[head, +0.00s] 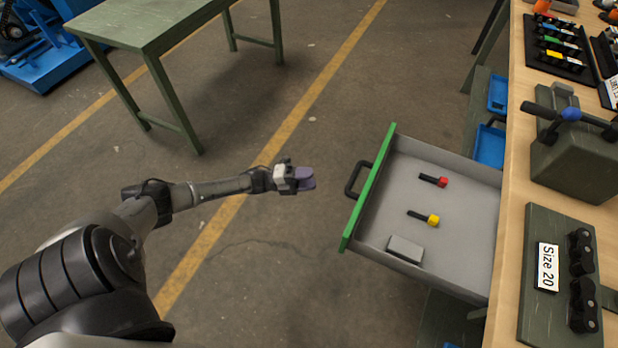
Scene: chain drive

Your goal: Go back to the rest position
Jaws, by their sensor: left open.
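My left gripper (306,179) is in the middle of the head view, at the end of my left arm, which reaches in from the left. Its purple-grey fingers point right, and nothing shows between them. It is above the open floor, a short gap to the left of the drawer handle (355,180), and touches nothing. The drawer (468,165) with the green front stands pulled out from the workbench. My right gripper is out of view.
In the drawer lie a red-ended tool (433,180), a yellow-ended tool (423,217) and a grey block (405,249). The wooden workbench (510,185) runs along the right, carrying a "Size 20" board (535,310). A green table (150,25) stands at the upper left. The floor between is clear.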

